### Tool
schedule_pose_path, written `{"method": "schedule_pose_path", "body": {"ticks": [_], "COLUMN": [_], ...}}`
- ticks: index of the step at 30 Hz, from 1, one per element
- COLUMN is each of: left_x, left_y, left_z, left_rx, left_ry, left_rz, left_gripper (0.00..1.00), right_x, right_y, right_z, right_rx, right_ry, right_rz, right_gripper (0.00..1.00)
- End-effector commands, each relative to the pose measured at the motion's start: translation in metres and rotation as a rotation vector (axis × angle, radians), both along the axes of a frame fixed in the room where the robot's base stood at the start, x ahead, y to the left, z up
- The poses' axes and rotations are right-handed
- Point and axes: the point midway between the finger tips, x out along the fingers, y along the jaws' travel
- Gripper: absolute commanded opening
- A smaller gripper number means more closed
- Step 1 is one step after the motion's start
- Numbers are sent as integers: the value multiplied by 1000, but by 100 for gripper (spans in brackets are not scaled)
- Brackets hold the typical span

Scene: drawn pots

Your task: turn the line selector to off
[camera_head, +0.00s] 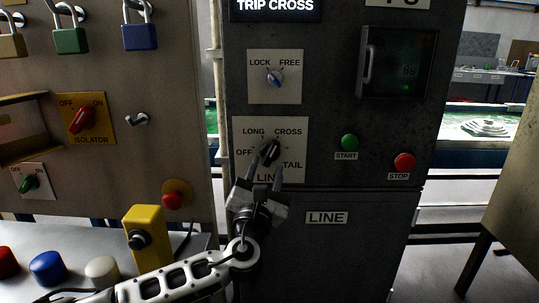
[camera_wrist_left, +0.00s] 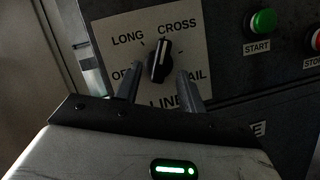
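The line selector (camera_head: 270,152) is a black knob on a white plate marked LONG, CROSS, OFF, TAIL and LINE. In the left wrist view the knob (camera_wrist_left: 160,60) has a white pointer line aimed up and slightly right, nearer CROSS than OFF. My left gripper (camera_head: 264,173) is in front of the plate's lower part. Its fingers (camera_wrist_left: 158,88) are open, one each side just below the knob, with nothing seen between them. Whether they touch the knob is not clear. The fingers partly hide OFF and TAIL. My right gripper is not in view.
The LOCK/FREE switch (camera_head: 274,77) is above the plate. The green START button (camera_head: 349,142) and red STOP button (camera_head: 404,162) are to the right. A yellow box (camera_head: 147,238) and a red isolator switch (camera_head: 80,120) are to the left.

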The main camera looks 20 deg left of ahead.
Motion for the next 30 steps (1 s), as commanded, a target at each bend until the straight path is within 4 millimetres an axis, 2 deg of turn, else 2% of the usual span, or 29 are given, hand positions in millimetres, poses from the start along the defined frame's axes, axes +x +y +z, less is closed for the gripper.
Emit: {"method": "schedule_pose_path", "body": {"ticks": [3,7,19,23,24,30], "left_x": [19,31,37,37,37,37], "left_y": [2,2,3,4,4,3], "left_z": [8,12,13,13,13,13], "left_rx": [0,-1,-2,-2,-2,-7], "left_ry": [1,2,2,2,2,0], "left_rz": [0,-2,-2,-2,-2,-2], "left_gripper": [40,40,40,4,0,0], "right_x": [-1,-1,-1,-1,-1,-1], "right_y": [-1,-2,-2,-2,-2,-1], "right_z": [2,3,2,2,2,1], "right_rx": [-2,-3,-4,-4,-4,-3], "right_ry": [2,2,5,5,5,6], "right_rz": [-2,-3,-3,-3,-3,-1], "right_gripper": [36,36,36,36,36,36]}}
